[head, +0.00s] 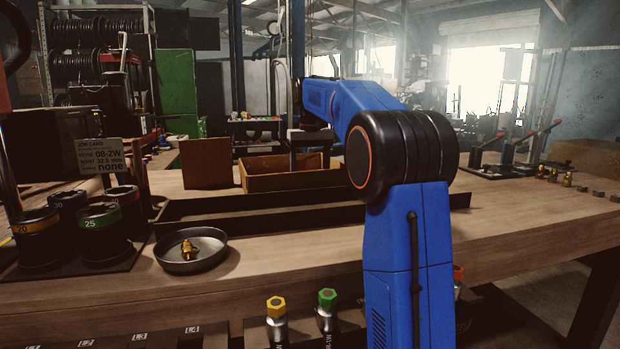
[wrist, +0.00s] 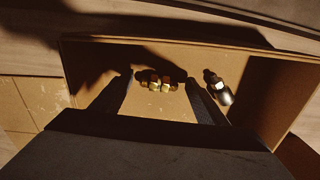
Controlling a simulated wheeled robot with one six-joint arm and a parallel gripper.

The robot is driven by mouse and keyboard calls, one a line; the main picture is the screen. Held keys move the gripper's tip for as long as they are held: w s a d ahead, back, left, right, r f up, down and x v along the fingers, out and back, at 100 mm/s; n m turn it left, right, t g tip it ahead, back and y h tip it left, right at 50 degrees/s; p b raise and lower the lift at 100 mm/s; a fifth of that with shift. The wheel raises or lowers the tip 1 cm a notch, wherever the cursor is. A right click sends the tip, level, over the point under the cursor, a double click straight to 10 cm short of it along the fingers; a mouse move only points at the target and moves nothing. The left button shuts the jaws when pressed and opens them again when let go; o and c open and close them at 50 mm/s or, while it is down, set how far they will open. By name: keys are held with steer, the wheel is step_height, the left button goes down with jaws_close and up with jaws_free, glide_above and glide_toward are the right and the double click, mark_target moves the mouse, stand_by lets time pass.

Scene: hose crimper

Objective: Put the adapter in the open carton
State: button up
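The open carton (head: 285,183) stands on the bench, behind a long dark rail, in the head view. The wrist view looks down into the carton (wrist: 255,58). My gripper (wrist: 160,79) is over the carton with its two dark fingers spread apart. A brass adapter (wrist: 158,82) shows between the fingers, with a gap on either side, and seems to lie on the carton floor. A dark fitting with a silver nut (wrist: 217,87) lies in the carton, right of the right finger. In the head view my arm hides much of the gripper area.
A round metal dish (head: 175,265) with a brass fitting (head: 189,249) in it sits at the front left. Dark labelled cups (head: 105,245) and a job card (head: 101,157) stand left of it. Small fittings (head: 566,179) line the right. The front right bench top is clear.

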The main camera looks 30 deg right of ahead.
steer(key=shift+r, duration=0.1)
step_height(320, 180, up, 7)
steer(key=shift+r, duration=0.25)
stand_by(0.4)
stand_by(0.3)
